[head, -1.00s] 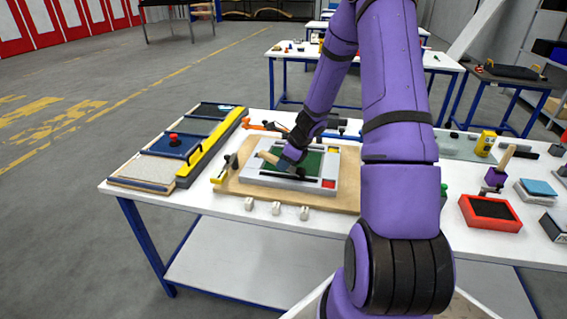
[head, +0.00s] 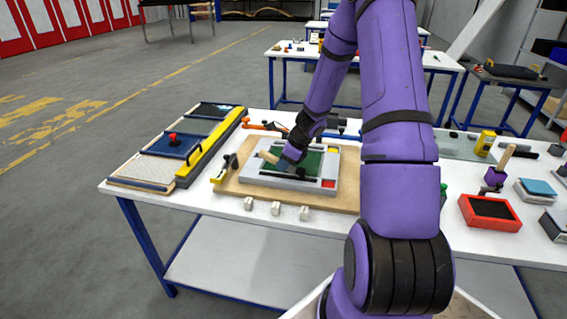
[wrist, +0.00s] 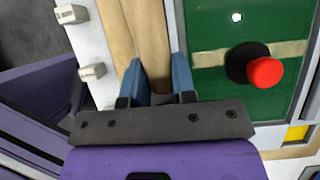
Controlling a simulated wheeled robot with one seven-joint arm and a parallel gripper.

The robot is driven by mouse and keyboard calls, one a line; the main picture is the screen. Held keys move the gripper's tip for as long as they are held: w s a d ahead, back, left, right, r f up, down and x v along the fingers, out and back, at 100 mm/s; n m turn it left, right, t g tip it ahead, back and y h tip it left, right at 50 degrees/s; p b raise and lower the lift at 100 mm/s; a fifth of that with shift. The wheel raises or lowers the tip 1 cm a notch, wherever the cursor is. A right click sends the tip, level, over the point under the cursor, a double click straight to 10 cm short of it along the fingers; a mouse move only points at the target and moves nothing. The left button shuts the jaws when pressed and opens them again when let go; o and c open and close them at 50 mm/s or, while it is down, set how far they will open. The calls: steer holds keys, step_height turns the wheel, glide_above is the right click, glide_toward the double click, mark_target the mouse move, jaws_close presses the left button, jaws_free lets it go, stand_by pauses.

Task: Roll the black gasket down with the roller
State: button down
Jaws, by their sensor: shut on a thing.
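My gripper (head: 291,156) is over the near part of a grey plate with a green panel (head: 313,163). Its two blue fingers (wrist: 157,70) are shut on a thick wooden handle (wrist: 149,35), which also shows in the head view (head: 268,157). I take it for the roller's handle; its rolling end cannot be made out. In the wrist view the green panel (wrist: 220,25) lies right of the fingers, with a red knob (wrist: 264,72) on a black base. A dark strip runs along the panel's near edge in the head view; I cannot tell whether it is the gasket.
Several white blocks (head: 276,208) stand along the front. A yellow-edged case (head: 205,155) lies left; a red tray (head: 517,222) and small tools stand right.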

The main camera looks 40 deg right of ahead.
steer(key=shift+s+d+f, duration=0.1)
steer(key=shift+s+d, duration=0.55)
steer(key=shift+s, duration=0.2)
steer(key=shift+s+d, duration=0.65)
steer(key=shift+s, duration=0.2)
stand_by(2.5)
steer(key=shift+r, duration=3.1)
